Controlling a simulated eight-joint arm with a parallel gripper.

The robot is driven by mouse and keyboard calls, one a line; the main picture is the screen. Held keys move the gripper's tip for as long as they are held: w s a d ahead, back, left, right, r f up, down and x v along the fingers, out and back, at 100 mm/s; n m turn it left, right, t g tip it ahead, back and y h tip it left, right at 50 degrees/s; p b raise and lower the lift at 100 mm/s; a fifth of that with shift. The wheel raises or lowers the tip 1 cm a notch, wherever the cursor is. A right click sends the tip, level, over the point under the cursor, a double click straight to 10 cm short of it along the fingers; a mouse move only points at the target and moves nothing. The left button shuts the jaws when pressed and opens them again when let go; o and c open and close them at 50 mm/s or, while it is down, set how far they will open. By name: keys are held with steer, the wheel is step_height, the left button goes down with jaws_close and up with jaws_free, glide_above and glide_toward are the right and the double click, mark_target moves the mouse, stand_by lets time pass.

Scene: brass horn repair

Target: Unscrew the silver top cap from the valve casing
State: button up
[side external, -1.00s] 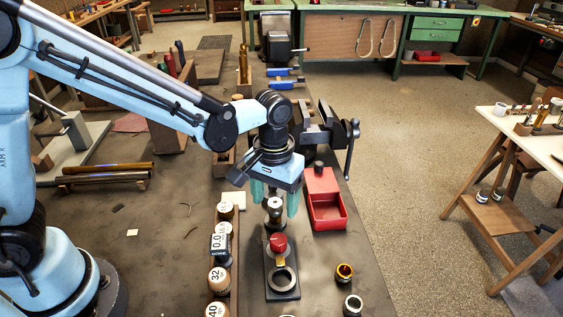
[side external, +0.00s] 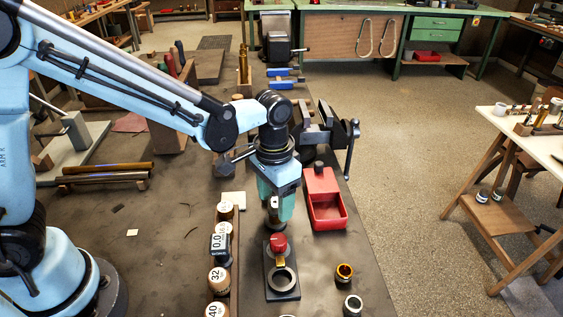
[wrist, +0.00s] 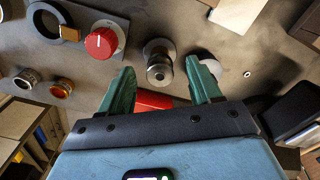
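In the wrist view the silver cap (wrist: 159,70) shows as a round, knurled top on the valve casing, above a wider round base. My gripper (wrist: 161,68) is open, with its two green fingers spread to either side of the cap and a gap on both sides. In the side view my gripper (side external: 276,212) points down over the casing (side external: 273,215). The fingers hide most of the casing there, and I cannot tell how far down they reach.
A black plate with a red knob (side external: 278,241) and a ring (side external: 284,280) sits close in front. A red bin (side external: 328,210) stands right of my gripper.

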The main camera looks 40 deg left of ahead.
jaws_close()
steer(key=n, duration=0.4)
stand_by(0.4)
steer(key=shift+n, duration=2)
steer(key=n, duration=0.4)
